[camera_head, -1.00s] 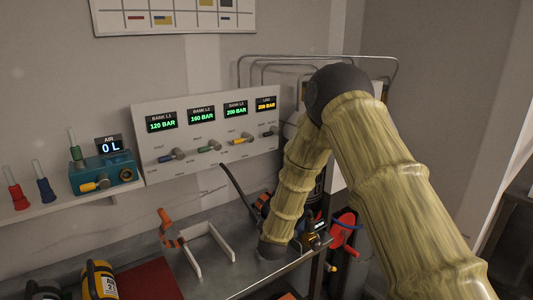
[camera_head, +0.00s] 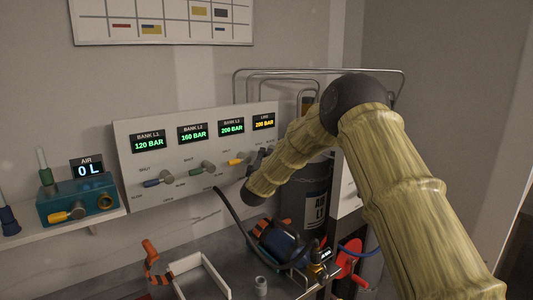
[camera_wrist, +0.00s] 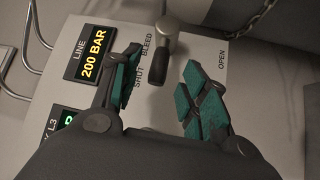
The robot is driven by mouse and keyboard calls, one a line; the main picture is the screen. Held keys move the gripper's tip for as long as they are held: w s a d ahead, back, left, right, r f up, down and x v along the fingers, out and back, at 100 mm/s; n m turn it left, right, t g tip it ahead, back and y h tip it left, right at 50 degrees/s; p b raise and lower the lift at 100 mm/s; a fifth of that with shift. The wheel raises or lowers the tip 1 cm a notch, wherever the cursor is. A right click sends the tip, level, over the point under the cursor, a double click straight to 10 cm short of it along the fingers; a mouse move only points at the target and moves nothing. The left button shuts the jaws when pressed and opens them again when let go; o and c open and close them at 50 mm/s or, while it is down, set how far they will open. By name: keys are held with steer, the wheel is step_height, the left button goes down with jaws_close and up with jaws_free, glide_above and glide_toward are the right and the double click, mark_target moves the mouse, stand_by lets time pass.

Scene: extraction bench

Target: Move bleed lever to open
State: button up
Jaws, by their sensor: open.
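The bleed lever (camera_wrist: 157,68) is a short dark handle on a grey metal pivot on the pale panel (camera_wrist: 70,30). In the wrist view it points toward the SHUT label, with the OPEN label to the right. My gripper (camera_wrist: 163,88) is open, its teal-padded fingers to either side of the lever's free end, with no clear contact on it. In the head view my arm covers the panel's right end, so the bleed lever and gripper cannot be made out there.
The panel in the head view (camera_head: 150,195) carries several levers and displays; the LINE display (camera_head: 264,121) reads 200 BAR. A dark cylinder (camera_head: 318,180) stands right of it. A black hose (camera_head: 232,215) hangs below.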

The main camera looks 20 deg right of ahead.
steer(key=shift+p+x, duration=0.5)
steer(key=shift+x, duration=1.7)
steer(key=shift+c, duration=0.3)
jaws_close()
